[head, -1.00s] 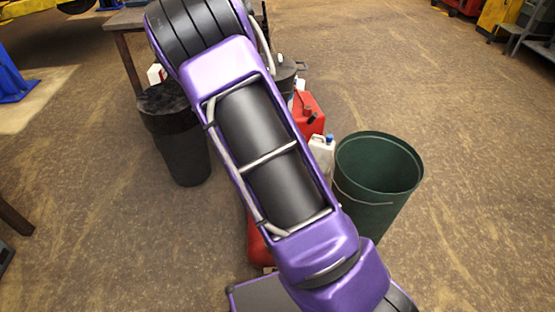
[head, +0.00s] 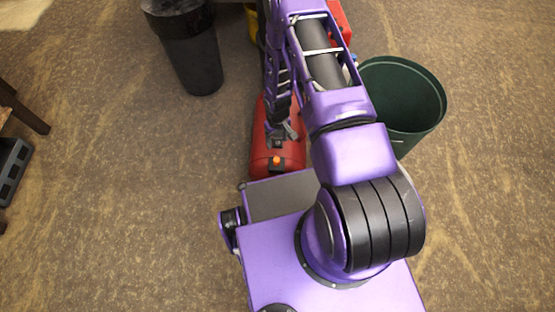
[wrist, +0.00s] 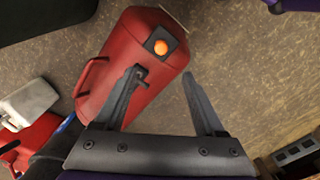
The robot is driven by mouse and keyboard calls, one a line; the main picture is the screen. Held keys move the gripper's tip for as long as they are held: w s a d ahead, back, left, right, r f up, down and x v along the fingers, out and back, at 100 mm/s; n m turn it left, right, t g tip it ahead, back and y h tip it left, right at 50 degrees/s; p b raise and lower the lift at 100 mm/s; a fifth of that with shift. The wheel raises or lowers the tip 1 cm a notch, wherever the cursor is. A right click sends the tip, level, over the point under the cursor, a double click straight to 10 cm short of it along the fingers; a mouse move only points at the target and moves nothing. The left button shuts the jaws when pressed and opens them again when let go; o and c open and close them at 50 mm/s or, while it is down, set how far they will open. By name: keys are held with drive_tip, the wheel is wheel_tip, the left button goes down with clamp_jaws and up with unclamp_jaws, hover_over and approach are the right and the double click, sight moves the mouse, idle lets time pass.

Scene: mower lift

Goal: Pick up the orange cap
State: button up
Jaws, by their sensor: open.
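The orange cap (head: 277,160) is a small round knob on a dark square plate on top of the red tank (head: 262,148), near its end closest to my base. In the wrist view the cap (wrist: 160,47) shows above my fingertips, on the red tank (wrist: 116,60). My gripper (wrist: 163,78) is open, with its left finger over the tank and its right finger past the tank's side. Nothing is between the fingers at their tips. The cap lies ahead of the left finger, apart from it. In the head view my gripper (head: 283,135) is partly hidden by my arm.
A dark green bin (head: 420,100) stands right of the tank and a black bin (head: 192,50) to the left. A red can (head: 340,20) is behind my arm. In the wrist view a grey-white container (wrist: 28,103) lies at left. Floor left of the tank is clear.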

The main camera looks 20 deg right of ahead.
drive_tip(key=b, duration=0.2)
hover_over(276, 159)
drive_tip(key=f, duration=0.9)
drive_tip(key=shift+s+d+f, duration=0.15)
drive_tip(key=shift+d+f, duration=0.1)
drive_tip(key=shift+f, duration=0.1)
wheel_tip(276, 159, down, 5)
drive_tip(key=shift+a+f+b, duration=0.1)
drive_tip(key=shift+a+b, duration=0.05)
drive_tip(key=shift+b, duration=0.2)
clamp_jaws()
